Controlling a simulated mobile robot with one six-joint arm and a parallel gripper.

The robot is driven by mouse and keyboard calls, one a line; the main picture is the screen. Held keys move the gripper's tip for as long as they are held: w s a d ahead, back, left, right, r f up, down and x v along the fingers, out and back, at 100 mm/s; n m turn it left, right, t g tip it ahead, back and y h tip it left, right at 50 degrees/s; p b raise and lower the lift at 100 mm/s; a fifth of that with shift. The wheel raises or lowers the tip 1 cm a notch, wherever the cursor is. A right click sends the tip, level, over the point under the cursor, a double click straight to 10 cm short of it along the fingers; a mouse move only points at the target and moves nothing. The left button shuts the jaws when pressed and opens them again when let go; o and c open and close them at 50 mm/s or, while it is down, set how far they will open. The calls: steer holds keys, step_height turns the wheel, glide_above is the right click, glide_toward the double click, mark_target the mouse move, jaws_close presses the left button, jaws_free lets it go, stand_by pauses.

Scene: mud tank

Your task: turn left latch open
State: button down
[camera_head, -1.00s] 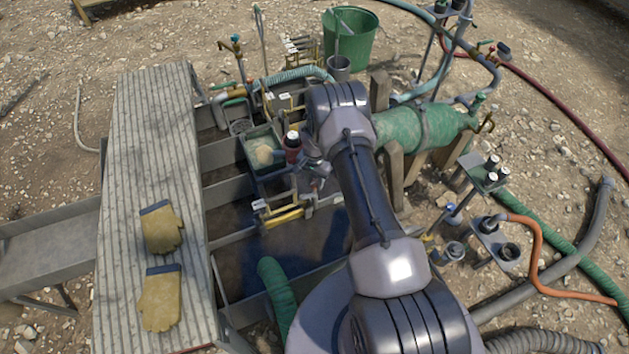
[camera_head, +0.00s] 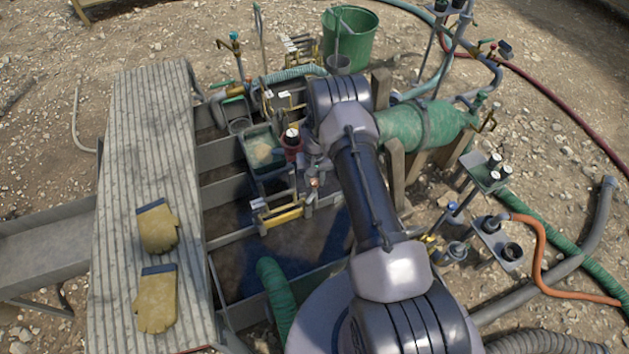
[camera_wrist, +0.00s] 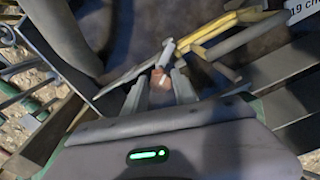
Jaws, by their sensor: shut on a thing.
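My gripper (camera_wrist: 158,92) is in the lower middle of the wrist view, its two grey fingers shut on a small copper-orange piece (camera_wrist: 161,80). A short pale grey pin (camera_wrist: 167,52) rises from that piece. I take this piece to be the latch; its far side and base are hidden. A yellow bar (camera_wrist: 235,33) lies just beyond the fingers to the right. In the head view, the copper-orange piece (camera_head: 314,182) shows small at the end of my arm, by the tank's inner edge, near the yellow bar (camera_head: 284,217). I cannot tell the latch's turn angle.
A ribbed plank (camera_head: 150,110) with two yellow gloves (camera_head: 157,228) lies along the tank's left side. A green tray (camera_head: 262,148) and a dark red container (camera_head: 291,150) stand close to my gripper. A green cylinder (camera_head: 420,128) lies right of my arm.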

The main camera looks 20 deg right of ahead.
steer(key=n, duration=0.5)
steer(key=shift+d+n+b, duration=0.1)
steer(key=shift+n+b, duration=0.2)
steer(key=n, duration=0.5)
steer(key=shift+n, duration=0.4)
steer(key=c, duration=1)
jaws_free()
step_height(320, 180, up, 17)
steer(key=p, duration=0.7)
steer(key=shift+r, duration=0.2)
